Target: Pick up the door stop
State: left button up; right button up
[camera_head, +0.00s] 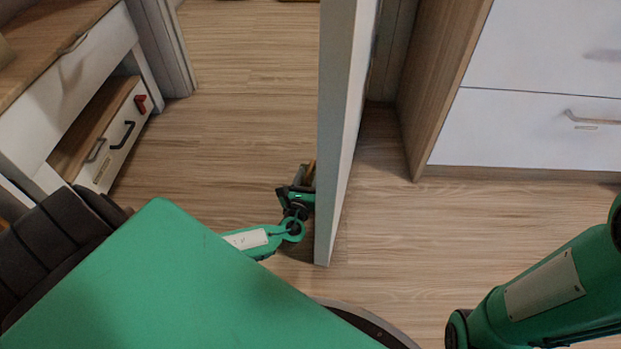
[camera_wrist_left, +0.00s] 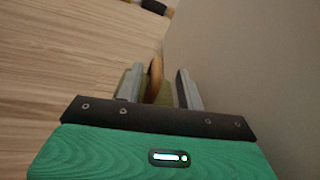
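The door stop (camera_wrist_left: 154,82) shows in the left wrist view as a brown curved piece on an olive body, low by the floor beside the door. A small orange-brown bit of the door stop (camera_head: 311,172) shows in the head view, close to the door's edge; the rest is hidden. My left gripper (camera_wrist_left: 160,88) points down at it with its two fingers apart, one on each side of the door stop. Whether they touch it is not clear. In the head view, my left gripper (camera_head: 303,176) is low, just left of the door. My right gripper is out of view.
The open door (camera_head: 340,110) stands upright right beside my left gripper. A white and wood drawer unit (camera_head: 65,105) is at the left, with a lower drawer pulled out. A white cabinet (camera_head: 530,125) is at the right. The wooden floor (camera_head: 245,75) beyond is clear.

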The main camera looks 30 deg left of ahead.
aim_at(310, 166)
pick_arm(q)
jog(key=shift+w+a+f+b, duration=0.2)
jog(key=shift+w+a+b, duration=0.05)
jog(key=shift+w+b, duration=0.2)
jog(key=shift+w+a+f+b, duration=0.2)
jog(key=shift+w+a+b, duration=0.05)
jog(key=shift+w+b, duration=0.15)
jog(key=shift+r+b+x, duration=0.2)
jog(key=shift+b+x, duration=0.15)
jog(key=shift+x, duration=0.6)
jog(key=shift+c, duration=0.2)
grip_shut()
jog(key=shift+r, duration=0.1)
